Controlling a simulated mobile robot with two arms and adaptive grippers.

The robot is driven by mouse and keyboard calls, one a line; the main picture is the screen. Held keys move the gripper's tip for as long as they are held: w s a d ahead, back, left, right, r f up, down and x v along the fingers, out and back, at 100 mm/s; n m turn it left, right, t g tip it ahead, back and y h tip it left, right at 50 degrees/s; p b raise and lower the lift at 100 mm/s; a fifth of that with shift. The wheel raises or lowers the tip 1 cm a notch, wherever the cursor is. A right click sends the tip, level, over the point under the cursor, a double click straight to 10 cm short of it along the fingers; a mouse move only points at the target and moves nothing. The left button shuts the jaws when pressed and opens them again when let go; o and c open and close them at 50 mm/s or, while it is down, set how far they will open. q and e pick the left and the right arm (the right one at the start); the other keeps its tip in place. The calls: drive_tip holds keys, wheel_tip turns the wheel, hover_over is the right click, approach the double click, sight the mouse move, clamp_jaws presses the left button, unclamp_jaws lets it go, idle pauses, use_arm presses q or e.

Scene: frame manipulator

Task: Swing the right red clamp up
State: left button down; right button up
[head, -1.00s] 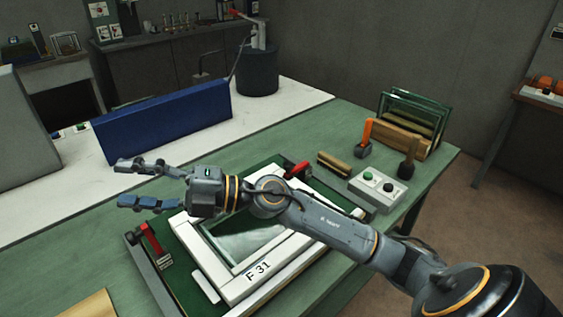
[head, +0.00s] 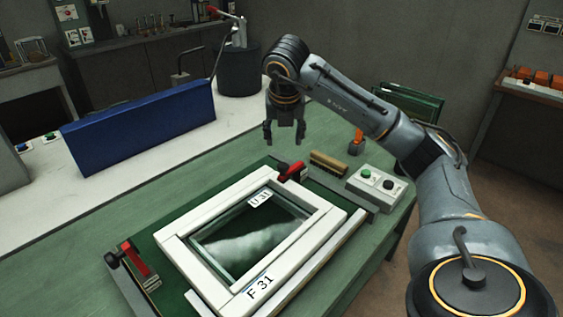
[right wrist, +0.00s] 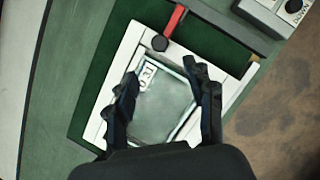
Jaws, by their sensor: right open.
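The right red clamp (head: 294,171) is at the far edge of the white frame (head: 185,261), its red handle lying low with a dark knob at one end. It also shows at the top of the right wrist view (right wrist: 174,21), beyond the fingers. My right gripper (head: 284,139) is open and empty, pointing down above and behind this clamp in the head view, apart from it. In the right wrist view its fingers (right wrist: 166,92) span the glass pane. The left red clamp (head: 137,262) is at the frame's left side. My left gripper is not in view.
A control box (head: 376,187) with green and black buttons stands right of the clamp, near a wooden block (head: 328,163). An orange-handled tool (head: 357,141) stands behind. A blue panel (head: 140,128) is at the left. The green table's left front is clear.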

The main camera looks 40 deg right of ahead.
sight(283, 165)
drive_tip(key=p+x, duration=0.2)
drive_tip(key=x, duration=1)
drive_tip(key=shift+f, duration=0.15)
clamp_jaws()
